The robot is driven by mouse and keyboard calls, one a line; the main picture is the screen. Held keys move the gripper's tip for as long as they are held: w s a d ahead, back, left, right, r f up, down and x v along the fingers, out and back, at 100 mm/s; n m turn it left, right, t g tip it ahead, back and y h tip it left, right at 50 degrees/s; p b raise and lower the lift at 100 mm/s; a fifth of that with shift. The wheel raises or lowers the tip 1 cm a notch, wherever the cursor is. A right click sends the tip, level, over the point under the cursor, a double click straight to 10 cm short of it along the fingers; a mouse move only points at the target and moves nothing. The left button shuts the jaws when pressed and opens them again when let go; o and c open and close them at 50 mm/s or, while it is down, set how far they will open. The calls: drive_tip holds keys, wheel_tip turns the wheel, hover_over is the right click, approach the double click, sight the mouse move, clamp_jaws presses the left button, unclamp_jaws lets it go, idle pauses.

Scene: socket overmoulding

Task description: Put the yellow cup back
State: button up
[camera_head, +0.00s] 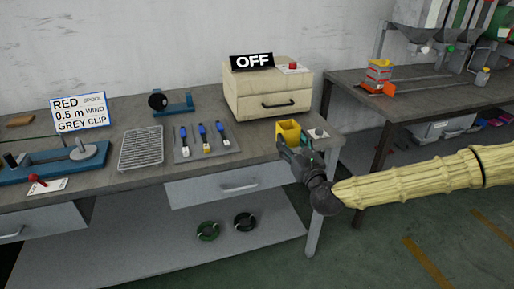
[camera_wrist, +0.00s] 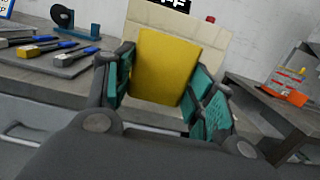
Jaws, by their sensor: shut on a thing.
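The yellow cup (camera_head: 288,132) is near the front right corner of the workbench, below the cream box. In the wrist view the yellow cup (camera_wrist: 163,66) fills the space between the teal finger pads. My gripper (camera_head: 287,146) is shut on it, reaching in from the right; it also shows in the wrist view (camera_wrist: 160,90). The cup looks nearly upright, slightly tilted in the wrist view. Whether its base touches the bench is hidden by my gripper.
A cream box (camera_head: 268,93) with a drawer and an OFF sign (camera_head: 252,61) stands just behind the cup. A small pale plate (camera_head: 318,134) lies right of it. A grey mat (camera_head: 206,144) with blue-handled tools lies left. A second bench (camera_head: 400,108) stands right, across a gap.

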hover_over(258, 154)
drive_tip(key=shift+f+p, duration=0.3)
drive_tip(key=shift+f, duration=2.05)
drive_tip(key=shift+s+f+b, duration=0.1)
drive_tip(key=shift+f+b, duration=0.3)
drive_tip(key=shift+b, duration=0.05)
